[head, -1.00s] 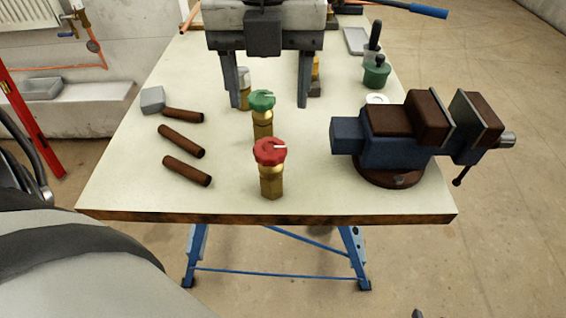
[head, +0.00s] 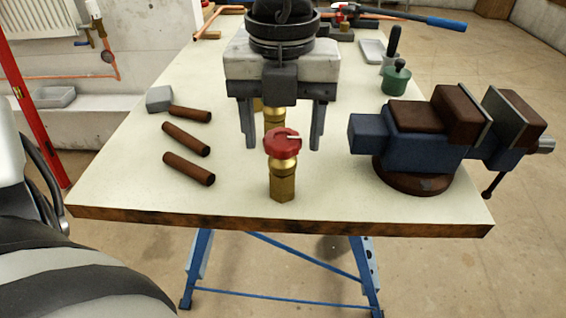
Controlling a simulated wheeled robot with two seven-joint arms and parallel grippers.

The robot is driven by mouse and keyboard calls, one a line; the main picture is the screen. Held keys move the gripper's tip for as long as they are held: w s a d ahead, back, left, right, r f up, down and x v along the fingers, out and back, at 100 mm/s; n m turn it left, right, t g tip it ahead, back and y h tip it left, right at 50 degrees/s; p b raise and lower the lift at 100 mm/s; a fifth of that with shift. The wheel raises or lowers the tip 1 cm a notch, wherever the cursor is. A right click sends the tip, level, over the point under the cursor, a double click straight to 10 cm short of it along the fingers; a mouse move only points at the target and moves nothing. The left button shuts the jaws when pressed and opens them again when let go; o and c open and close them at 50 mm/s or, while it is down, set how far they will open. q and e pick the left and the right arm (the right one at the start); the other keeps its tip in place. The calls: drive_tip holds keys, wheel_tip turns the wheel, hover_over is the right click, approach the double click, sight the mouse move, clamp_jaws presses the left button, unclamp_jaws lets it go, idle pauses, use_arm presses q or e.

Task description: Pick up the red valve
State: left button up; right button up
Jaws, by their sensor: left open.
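The red valve (head: 283,178), a brass body with a red knob, stands upright near the front edge of the workbench. My left gripper (head: 283,146) is open and empty, its two fingers pointing down. In the head view the fingers show to either side of the red knob, slightly higher in the picture. I cannot tell whether the knob is between them or in front of them, and no contact shows. Behind it, a brass valve body (head: 273,117) shows between the fingers, its top hidden by the gripper. My right gripper is not in view.
A blue vise (head: 415,150) stands close on the right. Several brown cylinders (head: 188,168) and a grey block (head: 159,99) lie on the left. A green-lidded pot (head: 396,80) is at the back right. The bench (head: 120,190) is clear at the front left.

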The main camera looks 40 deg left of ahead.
use_arm(q)
drive_tip(key=c, duration=1)
drive_tip(key=shift+r, duration=0.1)
drive_tip(key=shift+c, duration=0.2)
drive_tip(key=shift+r, duration=0.1)
drive_tip(key=shift+r+p, duration=0.55)
drive_tip(key=shift+r, duration=0.8)
